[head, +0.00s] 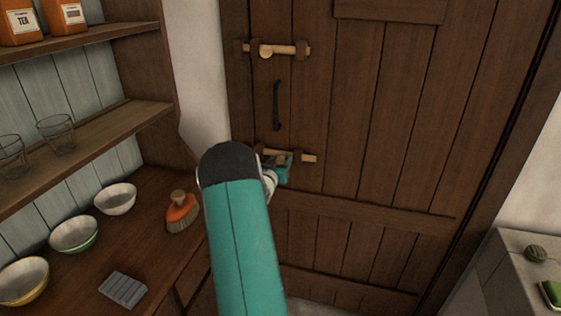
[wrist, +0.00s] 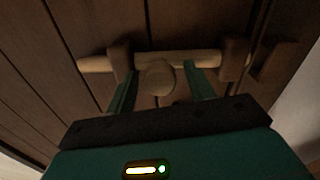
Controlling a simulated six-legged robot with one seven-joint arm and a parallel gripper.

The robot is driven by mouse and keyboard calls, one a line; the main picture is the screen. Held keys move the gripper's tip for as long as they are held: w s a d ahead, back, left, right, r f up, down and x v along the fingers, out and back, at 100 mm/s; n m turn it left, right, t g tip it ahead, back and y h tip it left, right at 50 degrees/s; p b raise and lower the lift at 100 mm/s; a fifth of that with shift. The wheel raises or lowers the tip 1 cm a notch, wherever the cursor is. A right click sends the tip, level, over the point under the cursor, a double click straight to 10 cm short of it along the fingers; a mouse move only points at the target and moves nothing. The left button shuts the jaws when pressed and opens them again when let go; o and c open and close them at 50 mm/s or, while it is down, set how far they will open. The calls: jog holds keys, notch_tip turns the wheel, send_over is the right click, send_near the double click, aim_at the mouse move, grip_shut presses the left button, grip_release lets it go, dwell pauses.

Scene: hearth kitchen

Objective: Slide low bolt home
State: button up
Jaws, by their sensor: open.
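The low bolt (head: 308,158) is a pale wooden bar on the dark plank door, below the black handle. In the wrist view the bar (wrist: 200,58) lies level through two dark brackets, one at the left (wrist: 120,61) and one at the right (wrist: 232,57). Its round knob (wrist: 157,77) sticks out between them. My gripper (wrist: 160,86) is open, with one finger either side of the knob and gaps showing. In the head view my arm partly hides my gripper (head: 282,168).
A high bolt (head: 285,49) and black handle (head: 277,106) are above on the door (head: 400,130). At left, a counter holds bowls (head: 115,199), a brush (head: 181,212) and a grey block (head: 122,290), under shelves (head: 110,127). A pale ledge (head: 510,265) stands at right.

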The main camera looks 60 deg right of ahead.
aim_at(271, 153)
jog(key=shift+d, duration=0.5)
grip_shut()
jog(key=shift+w+a, duration=0.2)
jog(key=shift+w, duration=1.05)
jog(key=shift+w+a, duration=0.2)
jog(key=shift+w, duration=1.05)
grip_release()
jog(key=shift+w, duration=0.1)
jog(key=shift+a, duration=0.1)
